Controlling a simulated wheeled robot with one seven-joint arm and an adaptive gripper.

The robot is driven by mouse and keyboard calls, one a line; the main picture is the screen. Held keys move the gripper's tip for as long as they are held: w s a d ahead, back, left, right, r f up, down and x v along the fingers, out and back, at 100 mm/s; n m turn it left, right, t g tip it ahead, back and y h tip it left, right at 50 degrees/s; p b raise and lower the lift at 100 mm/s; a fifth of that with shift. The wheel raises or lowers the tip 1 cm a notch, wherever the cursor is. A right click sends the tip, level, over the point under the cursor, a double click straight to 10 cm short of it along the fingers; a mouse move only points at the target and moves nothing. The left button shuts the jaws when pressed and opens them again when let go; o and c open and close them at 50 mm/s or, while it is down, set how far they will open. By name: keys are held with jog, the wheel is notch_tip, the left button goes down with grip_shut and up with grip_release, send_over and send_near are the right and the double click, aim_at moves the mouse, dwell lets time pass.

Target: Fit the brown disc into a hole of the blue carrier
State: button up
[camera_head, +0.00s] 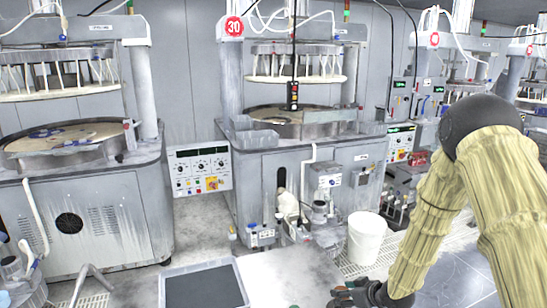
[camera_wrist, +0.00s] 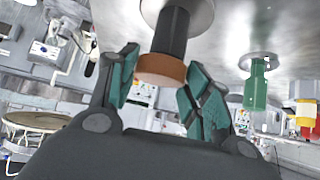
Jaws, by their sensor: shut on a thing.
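In the wrist view, which looks upside down, my gripper (camera_wrist: 160,82) has teal fingers on either side of a black cylinder with a brown end (camera_wrist: 161,69). The cylinder's other end meets a pale round base (camera_wrist: 178,14) at the grey table surface. I cannot tell whether the brown end is the brown disc. In the head view my gripper (camera_head: 352,292) is low at the bottom edge, by the table's right side; what it holds is hidden. Blue patches (camera_head: 47,132) lie on the left machine's platen (camera_head: 80,137), too small to make out as a carrier with holes.
A green bottle (camera_wrist: 256,88) and red-and-yellow items (camera_wrist: 306,118) stand beside my gripper. A white bucket (camera_head: 363,238) stands on the floor before the middle machine (camera_head: 290,170).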

jog(key=shift+r+p, duration=2.2)
jog(key=shift+r, duration=1.2)
